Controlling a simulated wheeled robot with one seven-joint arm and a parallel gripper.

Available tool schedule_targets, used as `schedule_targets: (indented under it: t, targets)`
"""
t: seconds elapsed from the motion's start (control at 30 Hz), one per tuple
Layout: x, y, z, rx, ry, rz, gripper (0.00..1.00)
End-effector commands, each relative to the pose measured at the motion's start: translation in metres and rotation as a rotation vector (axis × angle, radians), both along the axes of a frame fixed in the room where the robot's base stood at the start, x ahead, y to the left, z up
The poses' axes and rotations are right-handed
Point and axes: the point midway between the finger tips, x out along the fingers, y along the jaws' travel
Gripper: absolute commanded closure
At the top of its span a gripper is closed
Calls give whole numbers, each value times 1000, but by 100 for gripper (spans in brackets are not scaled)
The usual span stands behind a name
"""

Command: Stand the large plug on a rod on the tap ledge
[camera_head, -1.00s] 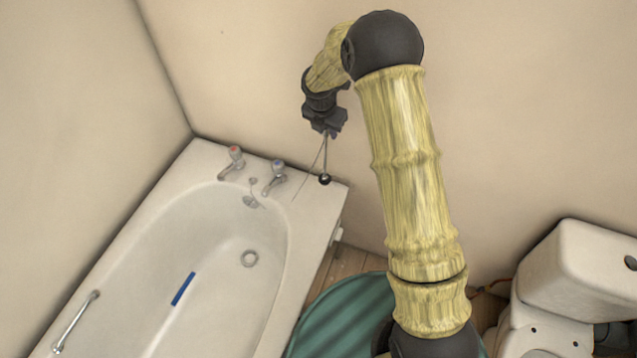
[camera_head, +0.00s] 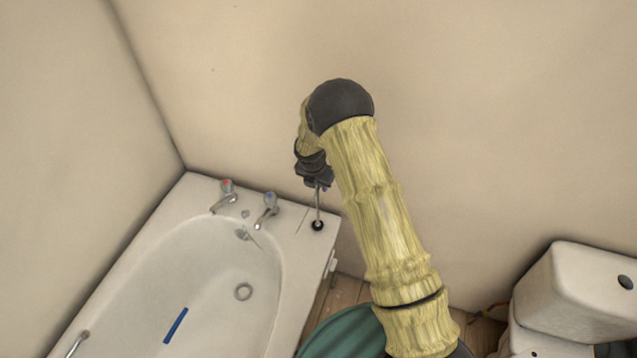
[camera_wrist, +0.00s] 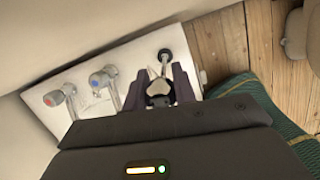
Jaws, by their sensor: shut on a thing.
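The large plug (camera_head: 317,225) is a black disc at the lower end of a thin metal rod (camera_head: 318,203). My gripper (camera_head: 317,184) is shut on the upper part of the rod, and the rod hangs nearly upright. The plug is over the right end of the white tap ledge (camera_head: 291,217), right of the blue-topped tap (camera_head: 267,209). I cannot tell whether it touches the ledge. In the wrist view, the plug (camera_wrist: 165,55) shows beyond my gripper's fingers (camera_wrist: 159,90), over the ledge near its outer corner.
The red-topped tap (camera_head: 225,194) stands farther left on the ledge. The bath basin (camera_head: 215,275) holds a blue strip (camera_head: 175,325). A wall rises behind the ledge. A green round thing (camera_head: 345,335) and a toilet (camera_head: 570,295) are to the right.

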Motion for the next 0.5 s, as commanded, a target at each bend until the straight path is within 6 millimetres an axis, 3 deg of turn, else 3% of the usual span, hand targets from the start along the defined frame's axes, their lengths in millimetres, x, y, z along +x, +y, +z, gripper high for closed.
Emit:
schedule_targets:
  t: [0.37, 0.4, 0.5]
  targets:
    - [1, 0, -5, 1, -2, 0, 100]
    - [0, 0, -5, 1, -1, -1, 69]
    - [0, 0, -4, 1, -1, -1, 52]
